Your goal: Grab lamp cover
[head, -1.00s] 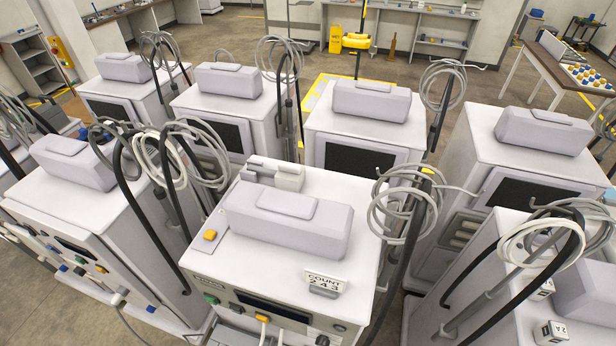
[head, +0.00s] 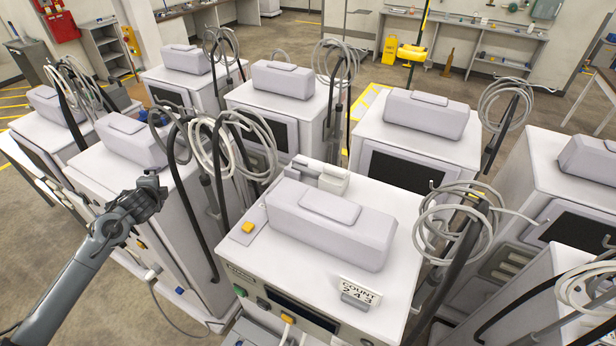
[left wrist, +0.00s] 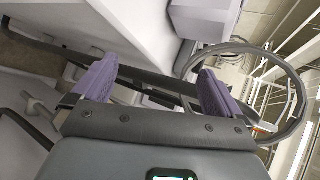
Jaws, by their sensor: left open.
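No thing in view is surely a lamp cover. A small yellow-orange block (head: 248,227), which may be it, sits at the left front corner of the top of the central white machine (head: 290,262). My left gripper (head: 150,184) is to the left of this block, in front of the machine on the left. In the left wrist view my left gripper (left wrist: 156,88) is open and empty, its purple pads wide apart. A grey hose loop (left wrist: 290,95) and a white machine side lie beyond the pads. My right gripper is not in view.
A long grey housing (head: 330,225) and a count sign (head: 360,293) stand on the central machine. Coiled hoses (head: 235,145) on black poles rise between the machines, close to my left arm. More machines crowd behind and at the right.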

